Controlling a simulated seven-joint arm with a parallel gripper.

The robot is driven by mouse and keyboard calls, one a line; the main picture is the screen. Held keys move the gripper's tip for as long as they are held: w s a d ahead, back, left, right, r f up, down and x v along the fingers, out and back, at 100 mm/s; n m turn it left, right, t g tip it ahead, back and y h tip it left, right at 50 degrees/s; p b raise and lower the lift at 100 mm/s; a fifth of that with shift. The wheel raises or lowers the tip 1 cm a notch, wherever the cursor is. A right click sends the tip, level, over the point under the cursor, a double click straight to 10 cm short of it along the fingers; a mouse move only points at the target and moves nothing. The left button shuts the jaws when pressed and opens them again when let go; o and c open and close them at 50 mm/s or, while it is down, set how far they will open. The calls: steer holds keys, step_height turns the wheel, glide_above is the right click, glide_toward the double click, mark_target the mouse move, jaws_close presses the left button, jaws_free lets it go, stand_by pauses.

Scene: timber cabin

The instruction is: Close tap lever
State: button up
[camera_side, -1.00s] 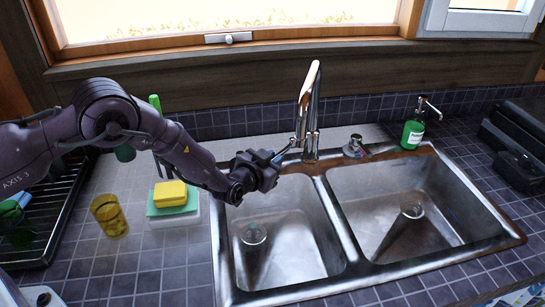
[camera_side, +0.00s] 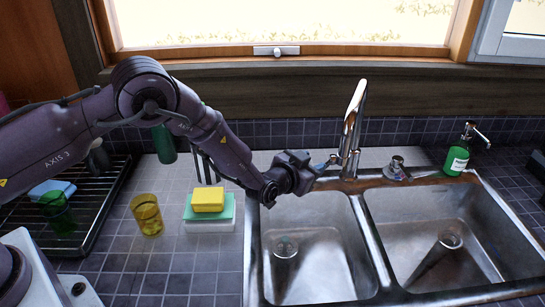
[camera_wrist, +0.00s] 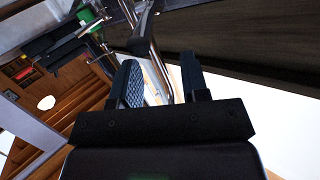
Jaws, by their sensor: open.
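The chrome tap (camera_side: 354,122) stands upright behind the double sink, its spout rising high. Its lever is small and partly hidden near my gripper; I cannot tell its exact angle. My gripper (camera_side: 325,164) is open, just left of the tap's base in the side view. In the wrist view the two dark fingers of my gripper (camera_wrist: 161,78) are spread apart. Shiny metal of the tap (camera_wrist: 142,40) shows beyond and between them. I cannot tell whether a finger touches the lever.
A green soap bottle (camera_side: 457,160) stands right of the tap. At left are a yellow sponge (camera_side: 208,196) on a green one (camera_side: 213,213), a yellow cup (camera_side: 147,215) and a dish rack (camera_side: 105,215).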

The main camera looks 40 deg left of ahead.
steer(key=s+a+r, duration=0.2)
steer(key=s+r, duration=0.7)
steer(key=s, duration=0.4)
steer(key=shift+a, duration=0.2)
steer(key=s+f+g+h, duration=0.1)
steer(key=s+f+g, duration=0.3)
steer(key=s+g, duration=0.3)
steer(key=s+a+r+n+g, duration=0.1)
steer(key=s+a+r, duration=0.3)
steer(key=s+r, duration=0.6)
steer(key=s+a+r+n+g, duration=0.1)
steer(key=s+a+r, duration=0.3)
steer(key=s+r, duration=0.7)
steer(key=shift+a+g, duration=0.4)
steer(key=shift+s+r, duration=0.1)
